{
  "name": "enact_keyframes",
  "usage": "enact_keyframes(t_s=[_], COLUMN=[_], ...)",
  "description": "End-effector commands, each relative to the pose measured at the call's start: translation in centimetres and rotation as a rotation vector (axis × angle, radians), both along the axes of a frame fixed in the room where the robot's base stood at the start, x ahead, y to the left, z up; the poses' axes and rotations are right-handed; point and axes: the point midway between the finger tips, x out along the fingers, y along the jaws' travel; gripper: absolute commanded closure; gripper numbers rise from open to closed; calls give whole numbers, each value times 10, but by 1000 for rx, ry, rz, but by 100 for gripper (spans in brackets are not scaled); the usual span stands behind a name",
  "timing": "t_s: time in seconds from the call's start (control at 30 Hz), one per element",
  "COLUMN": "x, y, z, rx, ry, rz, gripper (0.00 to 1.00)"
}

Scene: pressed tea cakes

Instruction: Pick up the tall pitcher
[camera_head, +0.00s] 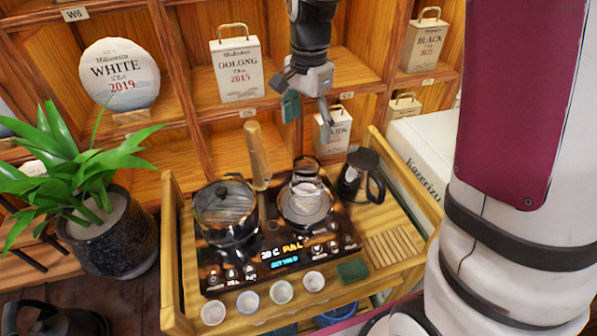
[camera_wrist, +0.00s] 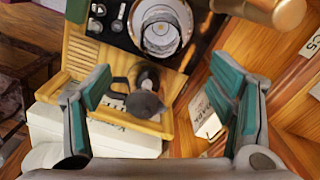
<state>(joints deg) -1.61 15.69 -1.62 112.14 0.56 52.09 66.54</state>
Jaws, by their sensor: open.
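A tall dark pitcher (camera_head: 358,170) with a black handle stands at the right back of the wooden cart, beside the cooktop. It also shows in the wrist view (camera_wrist: 147,101), seen from above between my fingers, its handle toward the left. My gripper (camera_head: 308,112) hangs above the back of the cart, up and left of the pitcher in the head view. In the wrist view my gripper (camera_wrist: 160,92) has its teal-padded fingers spread wide with nothing between them. The pitcher is apart from both fingers.
A glass kettle (camera_head: 304,194) and a lidded pot (camera_head: 226,210) stand on the black cooktop (camera_head: 250,272). A wooden cylinder (camera_head: 257,155) rises behind them. Several small cups line the front. The cart's raised right rail (camera_head: 405,174) and a white box (camera_head: 425,146) flank the pitcher; shelves stand behind.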

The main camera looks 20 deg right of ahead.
Motion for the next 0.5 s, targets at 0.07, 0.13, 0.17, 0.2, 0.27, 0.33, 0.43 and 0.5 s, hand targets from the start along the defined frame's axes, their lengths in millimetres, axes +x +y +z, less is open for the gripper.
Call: enact_keyframes(t_s=[0.07, 0.13, 0.17, 0.2, 0.27, 0.33, 0.43, 0.5], x=[-1, -2, -2, -2, -2, -2, -1, -1], y=[0, 0, 0, 0, 0, 0, 0, 0], z=[-10, -21, -27, -35, -47, -59, -73, -79], rx=[-1, 0, 0, 0, 0, 0, 0, -1], ry=[6, 8, 8, 9, 9, 8, 5, 4], rz=[-4, -3, -3, -2, -1, -1, 0, 0], gripper=[24, 24, 24, 24, 24, 24, 24, 24])
